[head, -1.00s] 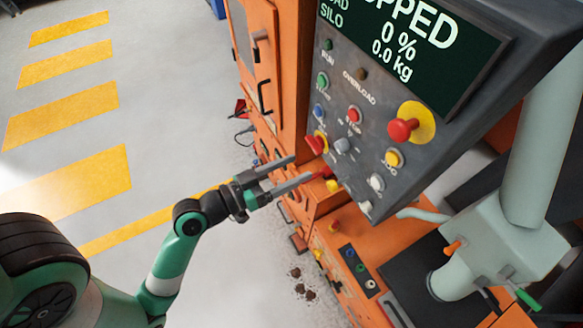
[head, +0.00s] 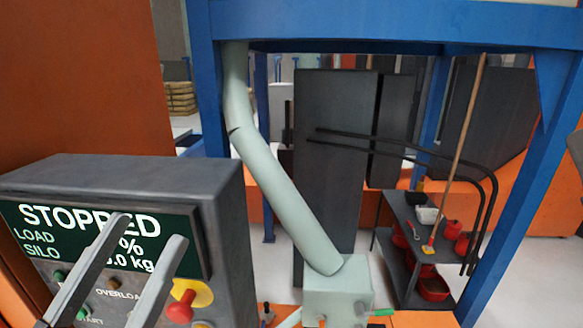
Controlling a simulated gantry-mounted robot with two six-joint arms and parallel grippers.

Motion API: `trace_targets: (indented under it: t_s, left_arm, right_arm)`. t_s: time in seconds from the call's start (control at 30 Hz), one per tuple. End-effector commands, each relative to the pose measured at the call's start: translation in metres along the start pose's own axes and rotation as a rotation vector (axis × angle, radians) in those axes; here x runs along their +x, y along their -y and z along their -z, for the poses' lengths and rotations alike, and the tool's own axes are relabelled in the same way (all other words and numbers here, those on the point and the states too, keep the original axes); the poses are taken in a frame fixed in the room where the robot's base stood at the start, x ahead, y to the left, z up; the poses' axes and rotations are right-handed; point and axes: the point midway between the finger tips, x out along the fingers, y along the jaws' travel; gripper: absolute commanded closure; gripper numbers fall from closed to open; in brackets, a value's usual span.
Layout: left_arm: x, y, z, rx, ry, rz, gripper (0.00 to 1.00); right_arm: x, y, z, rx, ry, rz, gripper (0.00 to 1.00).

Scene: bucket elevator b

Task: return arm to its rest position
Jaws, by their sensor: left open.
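My left gripper (head: 146,254) reaches up from the lower left in the head view. Its two grey fingers are apart with nothing between them. They overlap the front of the grey control panel (head: 120,178), whose dark screen (head: 40,243) reads STOPPED. I cannot tell whether the fingers touch the panel. A red knob on a yellow plate (head: 180,308) sits to the right of the fingers. The rest of the left arm is below the picture. My right gripper is not in view.
A pale pipe (head: 285,205) runs down to a pale box (head: 338,295) right of the panel. Blue frame posts (head: 525,190) and a blue beam (head: 400,22) surround dark cabinets (head: 325,160). A grey shelf with red bins (head: 405,240) stands at the right.

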Motion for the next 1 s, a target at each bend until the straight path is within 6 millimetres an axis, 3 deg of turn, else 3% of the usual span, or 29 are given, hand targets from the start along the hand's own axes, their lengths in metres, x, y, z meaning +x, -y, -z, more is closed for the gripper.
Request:
trace_targets:
  t_s: [0.03, 0.2, 0.23, 0.27, 0.57, 0.8, 0.9, 1.0]
  left_arm:
    - [0.012, -0.004, 0.027, 0.01, -0.058, 0.005, 0.29]
    - [0.036, 0.008, 0.104, 0.033, -0.209, 0.101, 0.29]
    - [0.037, 0.019, 0.109, 0.036, -0.213, 0.145, 0.29]
    - [0.035, 0.029, 0.1, 0.027, -0.189, 0.188, 0.29]
    - [0.097, 0.046, 0.182, -0.008, -0.183, 0.194, 0.29]
    - [0.159, 0.06, 0.265, -0.007, -0.182, 0.193, 0.29]
    - [0.173, 0.063, 0.284, -0.007, -0.182, 0.193, 0.29]
    - [0.178, 0.065, 0.292, -0.007, -0.181, 0.193, 0.29]
  right_arm:
    - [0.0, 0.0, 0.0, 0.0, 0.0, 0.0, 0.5]
    - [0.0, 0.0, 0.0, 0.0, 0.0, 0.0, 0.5]
    - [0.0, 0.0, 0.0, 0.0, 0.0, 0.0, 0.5]
    - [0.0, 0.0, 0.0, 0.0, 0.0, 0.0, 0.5]
    - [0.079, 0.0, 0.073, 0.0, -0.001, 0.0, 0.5]
    - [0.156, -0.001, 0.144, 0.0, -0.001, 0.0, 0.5]
    - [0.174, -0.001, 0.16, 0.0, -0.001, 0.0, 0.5]
    - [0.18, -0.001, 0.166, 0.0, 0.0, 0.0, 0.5]
